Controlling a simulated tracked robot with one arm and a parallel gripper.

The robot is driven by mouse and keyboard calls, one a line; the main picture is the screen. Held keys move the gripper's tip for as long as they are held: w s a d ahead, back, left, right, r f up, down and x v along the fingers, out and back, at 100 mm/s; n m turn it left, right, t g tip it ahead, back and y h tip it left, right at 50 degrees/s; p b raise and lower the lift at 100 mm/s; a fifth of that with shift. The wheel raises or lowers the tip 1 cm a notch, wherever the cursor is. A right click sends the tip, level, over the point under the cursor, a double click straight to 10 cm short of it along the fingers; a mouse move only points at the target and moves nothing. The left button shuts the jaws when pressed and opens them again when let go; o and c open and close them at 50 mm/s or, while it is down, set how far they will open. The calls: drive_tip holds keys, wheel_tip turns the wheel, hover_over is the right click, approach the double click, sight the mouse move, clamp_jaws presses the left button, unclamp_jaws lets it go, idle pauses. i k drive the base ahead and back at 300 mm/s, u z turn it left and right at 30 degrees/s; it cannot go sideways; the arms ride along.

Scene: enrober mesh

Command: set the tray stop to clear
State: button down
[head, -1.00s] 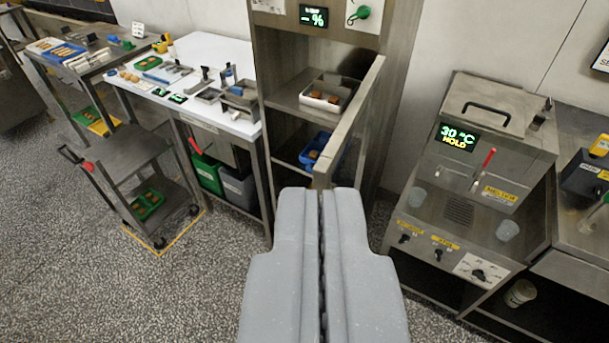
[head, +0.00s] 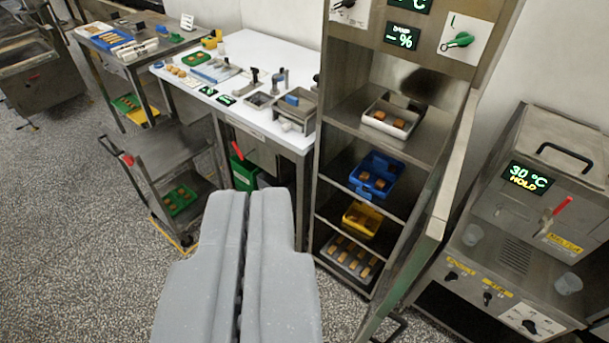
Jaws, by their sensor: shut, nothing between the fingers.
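My gripper (head: 252,200) is in the lower middle of the head view, its two grey fingers shut together with nothing between them. It is over the floor, apart from the benches and the cabinet. I cannot make out a tray stop for certain in this view. A white-topped bench (head: 262,48) behind the gripper bears small metal fixtures, and two dark levers (head: 254,78) stand up among them. I cannot tell whether either belongs to the tray stop. No label reading clear is legible.
An open cabinet (head: 318,150) holds white, blue and yellow trays; its door (head: 450,170) stands out to the right. A melter (head: 540,220) reads 30 °C HOLD. A trolley (head: 165,145) with a red-tipped handle stands left. Speckled floor (head: 60,220) is free at left.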

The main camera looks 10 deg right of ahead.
sight(363, 192)
drive_tip(key=u, duration=0.3)
drive_tip(key=i, duration=1.45)
drive_tip(key=z, duration=0.65)
